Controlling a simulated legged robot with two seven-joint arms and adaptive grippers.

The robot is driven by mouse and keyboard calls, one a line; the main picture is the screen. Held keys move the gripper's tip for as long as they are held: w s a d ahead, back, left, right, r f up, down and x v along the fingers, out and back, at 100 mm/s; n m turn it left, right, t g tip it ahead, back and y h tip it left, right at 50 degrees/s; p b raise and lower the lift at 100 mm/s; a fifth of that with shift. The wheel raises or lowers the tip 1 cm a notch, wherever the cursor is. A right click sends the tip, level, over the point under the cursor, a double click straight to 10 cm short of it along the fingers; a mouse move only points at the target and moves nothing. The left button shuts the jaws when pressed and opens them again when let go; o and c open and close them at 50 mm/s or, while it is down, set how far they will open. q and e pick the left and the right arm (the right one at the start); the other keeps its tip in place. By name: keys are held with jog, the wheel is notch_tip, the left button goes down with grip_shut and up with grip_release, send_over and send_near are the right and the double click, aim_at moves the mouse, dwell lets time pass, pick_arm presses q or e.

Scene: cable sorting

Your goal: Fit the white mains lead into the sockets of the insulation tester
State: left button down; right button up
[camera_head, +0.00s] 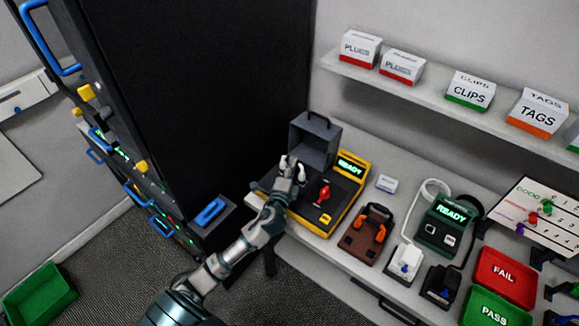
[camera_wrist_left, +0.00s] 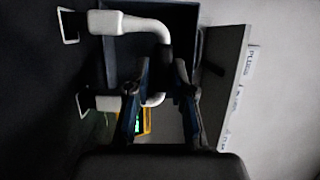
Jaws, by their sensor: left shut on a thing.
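The yellow-and-black insulation tester (camera_head: 347,200) stands at the bench's left end. It has a lit READY display, a red knob and a grey hood with a handle at its back. My left gripper (camera_head: 292,172) is over its left part, in front of the hood. The white mains lead (camera_wrist_left: 135,24) shows in the left wrist view as a bent white piece with two white ends, a wire-like loop at each tip. My left gripper (camera_wrist_left: 165,75) is shut on its middle. In the head view only small white bits show beside the fingers. The sockets are hidden. My right gripper is out of view.
A brown block (camera_head: 366,236) with orange clips, a green READY unit (camera_head: 447,225) with white and black socket blocks, and red FAIL (camera_head: 505,268) and green PASS (camera_head: 490,310) trays stand to the right. A dark cabinet (camera_head: 190,90) rises close on the left. A shelf (camera_head: 420,92) holds labelled boxes.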

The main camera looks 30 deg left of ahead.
pick_arm(q)
jog(key=c, duration=1)
grip_release()
jog(key=shift+g, duration=0.4)
jog(key=f, duration=0.2)
jog(key=d+f, duration=0.1)
jog(key=f, duration=0.1)
jog(key=shift+w+f, duration=0.1)
jog(key=shift+w, duration=0.1)
jog(key=shift+o, duration=0.2)
jog(key=shift+r, duration=0.25)
jog(key=o, duration=0.8)
jog(key=shift+c, duration=0.2)
jog(key=shift+r, duration=0.1)
